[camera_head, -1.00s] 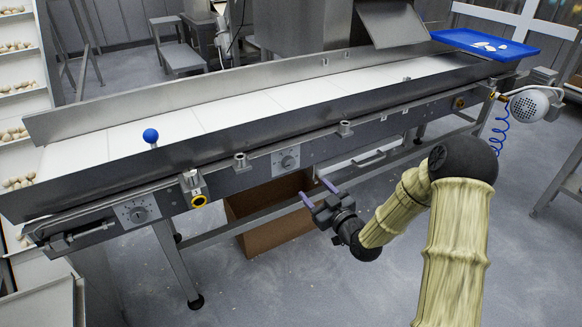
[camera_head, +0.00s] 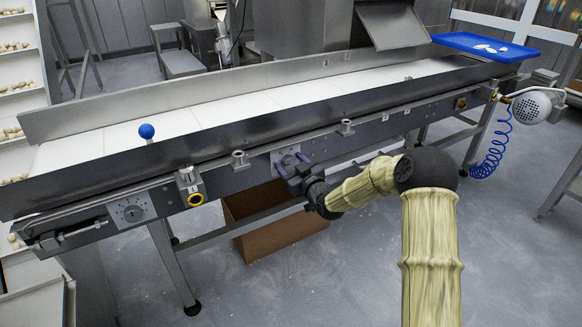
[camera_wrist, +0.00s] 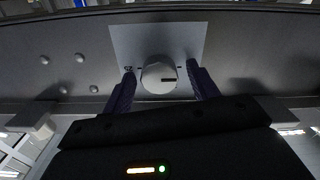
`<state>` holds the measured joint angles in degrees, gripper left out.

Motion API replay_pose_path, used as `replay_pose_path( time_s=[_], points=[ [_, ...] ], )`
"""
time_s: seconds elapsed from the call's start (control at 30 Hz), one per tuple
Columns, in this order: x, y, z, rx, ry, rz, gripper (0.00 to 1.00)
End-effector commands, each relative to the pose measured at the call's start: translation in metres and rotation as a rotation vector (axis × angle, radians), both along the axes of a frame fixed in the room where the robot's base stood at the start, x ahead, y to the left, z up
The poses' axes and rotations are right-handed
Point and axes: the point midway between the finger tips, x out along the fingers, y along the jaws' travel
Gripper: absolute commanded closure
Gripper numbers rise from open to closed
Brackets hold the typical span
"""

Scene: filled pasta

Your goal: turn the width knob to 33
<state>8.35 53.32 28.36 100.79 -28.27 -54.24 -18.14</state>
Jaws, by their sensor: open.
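A round grey knob (camera_wrist: 158,74) sits on a light square plate (camera_wrist: 124,42) on the conveyor's front side. In the head view the plate (camera_head: 284,153) is partly covered by my gripper (camera_head: 291,166). My gripper is open, with its purple fingers on either side of the knob in the wrist view (camera_wrist: 160,85). I cannot tell whether the fingers touch it. A second dial plate (camera_head: 131,211) with a knob is at the conveyor's left end.
The conveyor (camera_head: 225,118) runs above the knob. A cardboard box (camera_head: 268,222) stands on the floor below. The floor in front is clear.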

Motion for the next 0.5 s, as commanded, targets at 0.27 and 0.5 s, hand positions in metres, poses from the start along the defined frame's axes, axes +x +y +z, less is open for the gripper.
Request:
replay_pose_path(
  time_s=[0.27,0.5],
  points=[
    [0.0001,-0.0001,-0.0001,-0.001,0.001,0.0,0.51],
    [-0.0001,-0.0002,-0.0002,-0.001,0.001,0.0,0.85]
  ],
)
